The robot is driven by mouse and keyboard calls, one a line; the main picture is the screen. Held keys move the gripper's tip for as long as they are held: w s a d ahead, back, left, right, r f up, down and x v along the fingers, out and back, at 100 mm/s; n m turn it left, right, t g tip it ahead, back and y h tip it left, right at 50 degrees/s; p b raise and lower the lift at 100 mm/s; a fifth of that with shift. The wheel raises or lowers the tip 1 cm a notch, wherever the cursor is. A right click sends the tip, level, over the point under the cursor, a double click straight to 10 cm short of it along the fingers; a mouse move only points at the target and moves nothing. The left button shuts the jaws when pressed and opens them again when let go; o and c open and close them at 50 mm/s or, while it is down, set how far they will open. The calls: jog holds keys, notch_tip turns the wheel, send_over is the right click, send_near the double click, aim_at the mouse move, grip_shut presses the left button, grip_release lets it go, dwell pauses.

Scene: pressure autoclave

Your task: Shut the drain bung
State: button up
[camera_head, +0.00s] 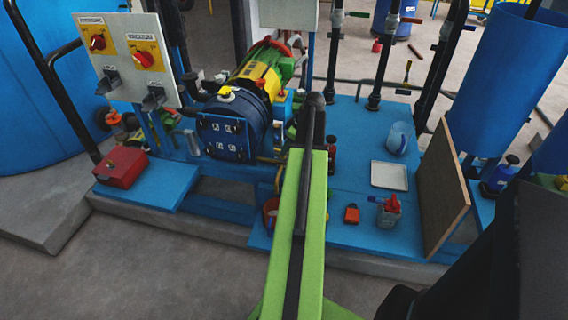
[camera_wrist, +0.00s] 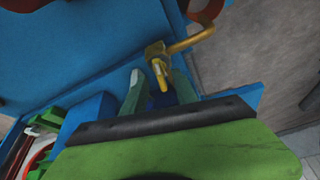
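In the wrist view a brass-yellow drain fitting (camera_wrist: 157,54) sits at the end of a bent yellow pipe (camera_wrist: 190,42), with a yellow tab (camera_wrist: 161,74) pointing down toward my gripper. I take this fitting to be the drain bung; whether it is open or shut I cannot tell. My gripper (camera_wrist: 156,82) has its two fingers apart, one on each side of the yellow tab. No finger clearly touches it. In the head view my green arm hides the gripper.
A blue autoclave body (camera_head: 226,136) lies left of my arm on a blue platform (camera_head: 345,232). A red box (camera_head: 120,167) sits at left. A white tray (camera_head: 389,176), a blue-white jug (camera_head: 398,138) and an upright brown board (camera_head: 440,190) stand at right.

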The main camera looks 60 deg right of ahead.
jog(key=b+x, duration=0.1)
jog(key=x, duration=0.2)
